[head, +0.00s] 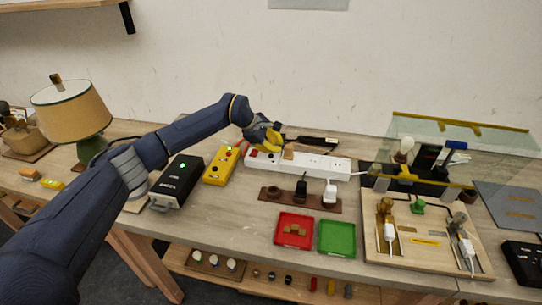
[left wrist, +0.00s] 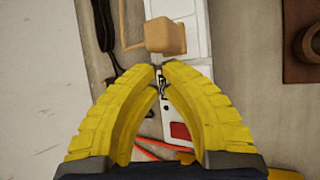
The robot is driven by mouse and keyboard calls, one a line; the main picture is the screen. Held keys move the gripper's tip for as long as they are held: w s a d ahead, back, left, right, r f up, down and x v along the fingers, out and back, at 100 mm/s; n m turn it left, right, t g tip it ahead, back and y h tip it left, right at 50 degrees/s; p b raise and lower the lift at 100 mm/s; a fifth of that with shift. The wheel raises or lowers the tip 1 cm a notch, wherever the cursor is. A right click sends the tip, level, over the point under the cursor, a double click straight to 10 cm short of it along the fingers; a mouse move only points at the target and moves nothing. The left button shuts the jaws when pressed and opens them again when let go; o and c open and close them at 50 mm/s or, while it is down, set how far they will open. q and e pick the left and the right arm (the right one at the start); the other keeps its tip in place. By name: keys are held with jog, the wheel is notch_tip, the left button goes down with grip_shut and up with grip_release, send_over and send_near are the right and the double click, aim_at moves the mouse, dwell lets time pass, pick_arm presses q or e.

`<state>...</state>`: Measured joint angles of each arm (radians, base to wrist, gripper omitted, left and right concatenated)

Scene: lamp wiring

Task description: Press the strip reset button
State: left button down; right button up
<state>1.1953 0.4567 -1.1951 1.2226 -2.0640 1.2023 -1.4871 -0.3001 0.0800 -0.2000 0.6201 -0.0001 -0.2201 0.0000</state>
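The white power strip (head: 318,163) lies on the table behind the dark socket board. My left gripper (head: 276,145) is over the strip's left part. In the left wrist view its yellow fingers (left wrist: 161,67) converge with tips together, holding nothing visible. The tips hide part of the strip, and contact cannot be told. My right gripper is not in view.
A tan block (left wrist: 165,36) sits on the strip just past the fingertips. A yellow control box (head: 221,166) and a black box (head: 178,182) stand to the left. Red (head: 294,230) and green (head: 337,238) trays lie in front. A glass shield stands right.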

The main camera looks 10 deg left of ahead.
pick_arm(q)
jog(key=shift+r, duration=2.45)
